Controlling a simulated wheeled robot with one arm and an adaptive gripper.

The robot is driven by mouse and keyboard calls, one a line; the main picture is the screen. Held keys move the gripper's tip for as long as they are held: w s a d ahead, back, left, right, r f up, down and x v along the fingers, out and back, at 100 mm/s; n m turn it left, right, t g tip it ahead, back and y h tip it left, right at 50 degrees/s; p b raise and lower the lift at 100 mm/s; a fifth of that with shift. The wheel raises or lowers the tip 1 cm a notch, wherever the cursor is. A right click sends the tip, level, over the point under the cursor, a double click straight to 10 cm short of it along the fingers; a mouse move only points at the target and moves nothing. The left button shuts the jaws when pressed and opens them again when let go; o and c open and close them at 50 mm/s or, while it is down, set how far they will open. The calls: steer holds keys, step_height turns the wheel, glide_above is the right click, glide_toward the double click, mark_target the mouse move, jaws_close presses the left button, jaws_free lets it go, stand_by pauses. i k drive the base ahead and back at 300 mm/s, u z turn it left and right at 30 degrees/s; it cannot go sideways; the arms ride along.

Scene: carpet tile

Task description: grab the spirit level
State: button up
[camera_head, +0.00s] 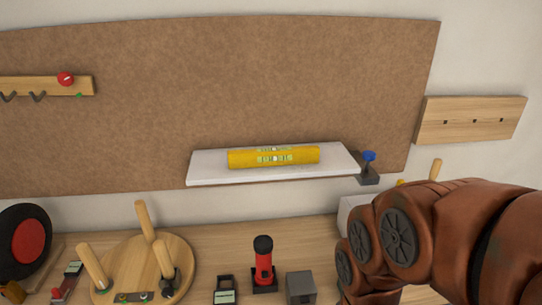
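The spirit level (240,159) is a yellow bar with pale green vials along its top and front. It lies lengthwise on a white wall shelf (205,171) in front of the brown board. Nothing touches it except the shelf. My brown arm enters from the right, below and to the right of the shelf. My gripper is not in view; the arm runs out of the bottom edge of the picture.
A blue-topped item (369,168) sits at the shelf's right end. Below, a wooden bench (215,250) holds a red and black torch (263,265), a grey block (300,288) and a round pegged board (180,250). Space above the shelf is clear.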

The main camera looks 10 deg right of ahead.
mark_target(310, 154)
steer(key=u, duration=3.1)
steer(key=k, duration=1.1)
steer(key=z, duration=0.75)
